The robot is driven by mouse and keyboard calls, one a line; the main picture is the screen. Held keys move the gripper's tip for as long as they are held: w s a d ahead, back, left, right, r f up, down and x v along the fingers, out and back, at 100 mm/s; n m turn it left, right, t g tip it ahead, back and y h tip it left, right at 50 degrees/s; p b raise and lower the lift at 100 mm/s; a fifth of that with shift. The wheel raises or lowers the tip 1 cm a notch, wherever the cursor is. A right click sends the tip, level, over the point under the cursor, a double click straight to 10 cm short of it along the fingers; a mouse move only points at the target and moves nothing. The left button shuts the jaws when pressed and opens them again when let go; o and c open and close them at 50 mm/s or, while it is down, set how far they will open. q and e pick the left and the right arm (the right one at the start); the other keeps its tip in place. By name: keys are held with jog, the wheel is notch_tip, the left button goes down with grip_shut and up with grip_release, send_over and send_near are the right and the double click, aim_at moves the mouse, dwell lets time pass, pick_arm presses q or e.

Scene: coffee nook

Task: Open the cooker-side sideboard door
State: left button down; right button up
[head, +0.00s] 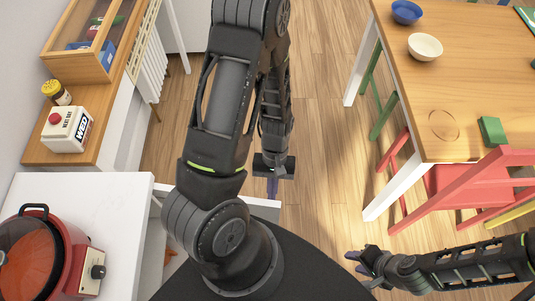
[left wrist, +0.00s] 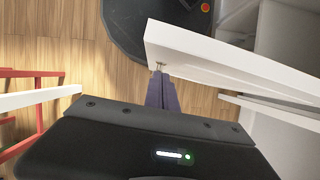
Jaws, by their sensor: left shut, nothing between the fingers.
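The white sideboard door (head: 262,207) stands open, swung out from the white sideboard (head: 95,205) at the cooker's side. In the left wrist view the door (left wrist: 235,65) is a thick white panel with a small metal fitting at its near corner, and part of the cabinet's inside shows behind it. My left gripper (head: 272,188) is shut and empty, its fingers (left wrist: 161,92) right by the door's free edge; I cannot tell whether they touch it. My right gripper (head: 357,262) is open and empty over the floor at lower right.
A red cooker (head: 45,255) stands on the sideboard. A wooden counter (head: 90,110) holds a white box with a red button (head: 67,129) and a jar (head: 56,92). A table (head: 450,100) and a red chair (head: 470,190) stand right. Wooden floor between is clear.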

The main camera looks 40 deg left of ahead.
pick_arm(q)
jog(key=v, duration=0.7)
jog(key=shift+w+r, duration=0.2)
jog(key=shift+r, duration=0.15)
dwell(0.4)
